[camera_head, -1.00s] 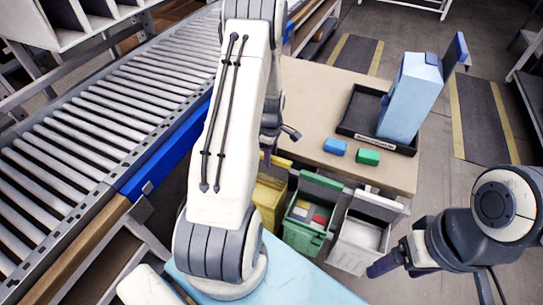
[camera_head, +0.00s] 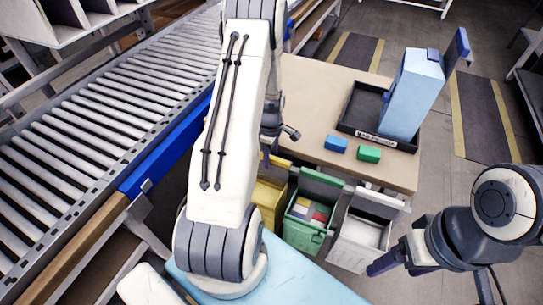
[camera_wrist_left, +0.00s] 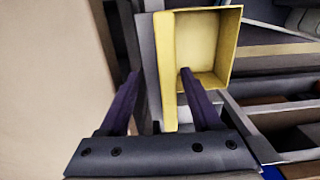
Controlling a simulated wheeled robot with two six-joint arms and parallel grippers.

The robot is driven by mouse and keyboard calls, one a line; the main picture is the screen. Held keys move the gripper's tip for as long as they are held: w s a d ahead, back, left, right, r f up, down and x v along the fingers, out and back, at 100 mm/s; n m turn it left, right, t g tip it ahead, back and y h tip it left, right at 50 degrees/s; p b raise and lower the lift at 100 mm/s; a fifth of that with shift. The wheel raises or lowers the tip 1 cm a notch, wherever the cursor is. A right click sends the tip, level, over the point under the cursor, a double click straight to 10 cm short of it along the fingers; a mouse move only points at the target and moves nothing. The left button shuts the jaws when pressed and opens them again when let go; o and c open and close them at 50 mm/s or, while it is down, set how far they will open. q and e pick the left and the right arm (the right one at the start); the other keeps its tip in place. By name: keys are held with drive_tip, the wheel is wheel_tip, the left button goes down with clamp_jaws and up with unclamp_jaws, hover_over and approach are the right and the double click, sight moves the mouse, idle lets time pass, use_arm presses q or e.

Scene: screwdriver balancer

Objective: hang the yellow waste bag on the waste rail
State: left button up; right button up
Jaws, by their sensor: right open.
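The yellow waste bag (camera_head: 268,198) is at the front edge of the table, left of the green bag, partly hidden by my left arm. In the left wrist view the yellow bag (camera_wrist_left: 207,45) is seen from above with its mouth open, beside a grey strip (camera_wrist_left: 149,60) that may be the waste rail. I cannot tell whether it hangs on it. My left gripper (camera_wrist_left: 160,74) is open, one finger over the bag's mouth and the other beyond the grey strip, with gaps on both sides. My right gripper (camera_head: 388,262) is open and empty at the lower right.
A green bag (camera_head: 303,232) with coloured blocks and a white bag (camera_head: 358,245) stand to the right. On the table (camera_head: 312,105) are a blue block (camera_head: 336,144), a green block (camera_head: 369,154) and a black tray (camera_head: 350,122) with a light-blue box (camera_head: 411,95). A roller conveyor (camera_head: 90,150) runs at left.

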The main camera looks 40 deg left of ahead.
use_arm(q)
drive_tip(key=shift+o, duration=0.4)
wheel_tip(320, 180, up, 10)
drive_tip(key=r, duration=0.1)
drive_tip(key=d+r+m, duration=0.6)
drive_tip(key=d+m, duration=0.1)
drive_tip(key=d, duration=0.6)
drive_tip(key=s+d+r+m+p, duration=0.1)
drive_tip(key=s+d+r+m, duration=0.2)
drive_tip(key=d+m, duration=0.15)
drive_tip(key=s+d+r+m+p, duration=0.1)
drive_tip(key=s+d+r+m, duration=0.15)
drive_tip(key=d, duration=0.35)
drive_tip(key=s+d+r+m, duration=0.2)
drive_tip(key=s+d+m, duration=0.2)
drive_tip(key=s+m, duration=0.3)
drive_tip(key=s+d+r+m+h, duration=0.1)
drive_tip(key=s+d+r+m, duration=0.1)
drive_tip(key=s+d+m, duration=0.2)
drive_tip(key=s+m, duration=0.3)
drive_tip(key=s, duration=0.1)
drive_tip(key=shift+s+d+r+p, duration=0.35)
drive_tip(key=shift+s+d+p, duration=0.05)
